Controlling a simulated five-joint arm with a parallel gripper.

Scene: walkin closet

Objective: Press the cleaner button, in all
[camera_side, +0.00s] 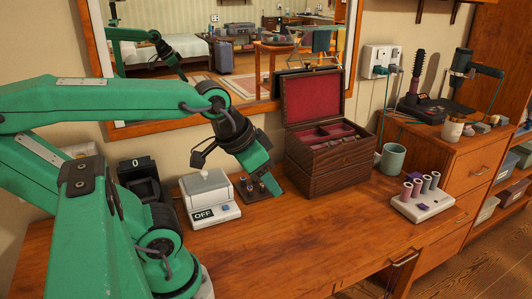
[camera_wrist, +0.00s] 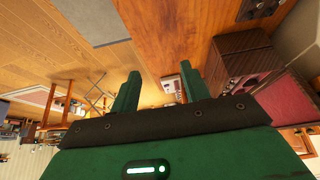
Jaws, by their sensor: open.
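The cleaner (camera_side: 209,199) is a white box with a clear-looking lid, standing on the wooden dresser left of centre. Its front display (camera_side: 203,214) reads OFF. A small blue button (camera_side: 224,208) sits on the front panel, right of the display. My gripper (camera_side: 268,185) is to the right of the cleaner, pointing down, apart from the button. In the wrist view my gripper (camera_wrist: 160,88) shows two green fingers spread apart with nothing held between them. The cleaner cannot be made out in the wrist view.
An open jewellery box (camera_side: 325,155) stands close right of my gripper. Further right are a grey-green cup (camera_side: 393,159) and a white rack (camera_side: 423,205) of rollers. A black device (camera_side: 137,176) showing 0 stands behind left. The front of the dresser top (camera_side: 300,235) is clear.

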